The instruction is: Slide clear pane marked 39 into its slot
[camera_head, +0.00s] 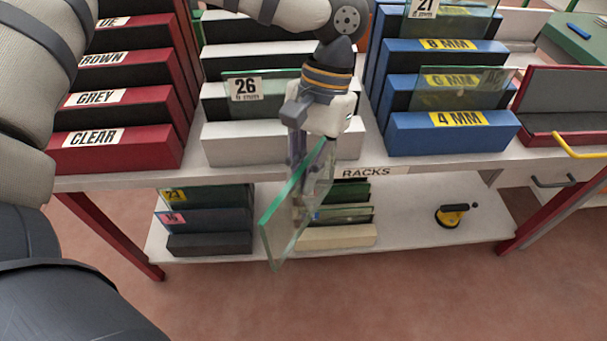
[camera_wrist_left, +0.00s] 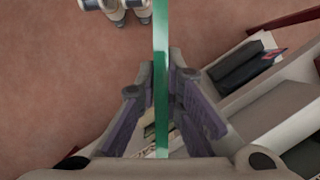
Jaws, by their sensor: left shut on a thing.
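A clear pane with green edges (camera_head: 288,210) hangs tilted from my left gripper (camera_head: 302,145) in front of the bench. My left gripper is shut on the pane. In the left wrist view the pane (camera_wrist_left: 161,50) is edge-on between the fingers of the left gripper (camera_wrist_left: 163,100). No number can be read on the held pane. A red rack (camera_head: 118,145) at the left has slots labelled CLEAR, GREY and BROWN, and a partly hidden label on top. A blue rack (camera_head: 452,138) at the right is labelled 4 MM, 6 MM and 8 MM. My right gripper is not in view.
A white rack (camera_head: 240,148) between them holds a pane marked 26 (camera_head: 258,90). Panes stand in the blue rack, one marked 21 (camera_head: 424,8). The lower shelf (camera_head: 400,235) holds dark racks (camera_head: 210,243), a small rack with panes (camera_head: 340,235) and a yellow-black tool (camera_head: 452,214).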

